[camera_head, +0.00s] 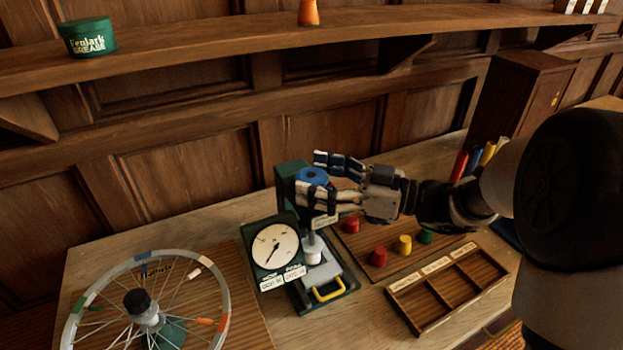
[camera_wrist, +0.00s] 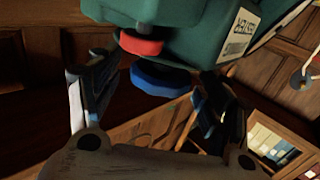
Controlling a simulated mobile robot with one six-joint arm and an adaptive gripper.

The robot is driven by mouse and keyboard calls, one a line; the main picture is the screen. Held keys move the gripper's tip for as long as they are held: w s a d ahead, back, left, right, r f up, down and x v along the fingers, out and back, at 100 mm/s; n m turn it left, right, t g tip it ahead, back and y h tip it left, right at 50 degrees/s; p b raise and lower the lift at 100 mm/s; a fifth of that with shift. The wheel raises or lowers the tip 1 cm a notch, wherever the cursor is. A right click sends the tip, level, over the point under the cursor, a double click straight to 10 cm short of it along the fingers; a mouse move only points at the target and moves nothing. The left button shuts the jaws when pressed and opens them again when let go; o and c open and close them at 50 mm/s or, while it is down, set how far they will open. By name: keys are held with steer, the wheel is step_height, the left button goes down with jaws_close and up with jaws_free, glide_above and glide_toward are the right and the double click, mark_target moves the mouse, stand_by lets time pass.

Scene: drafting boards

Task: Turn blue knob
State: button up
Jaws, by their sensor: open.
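The blue knob (camera_head: 311,174) is a round disc on the upper part of a green device (camera_head: 289,180) with a white dial gauge (camera_head: 274,246). In the wrist view the blue knob (camera_wrist: 163,80) lies between the two fingers, with a red disc just above it in the picture. My gripper (camera_head: 315,180) comes in from the right, its fingers spread on either side of the knob. The gripper is open, and its fingers look apart from the knob in the wrist view (camera_wrist: 155,88). The exact gap is hard to tell.
A spoked wheel (camera_head: 83,312) lies at the front left. Red, yellow and green knobs stand on a board right of the device, behind a wooden compartment tray (camera_head: 401,288). A shelf (camera_head: 220,45) with a green grease tin (camera_head: 88,37) runs above the table.

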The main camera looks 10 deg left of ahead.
steer(key=shift+w+a, duration=0.15)
steer(key=shift+a, duration=0.45)
steer(key=shift+c, duration=0.6)
steer(key=c, duration=1)
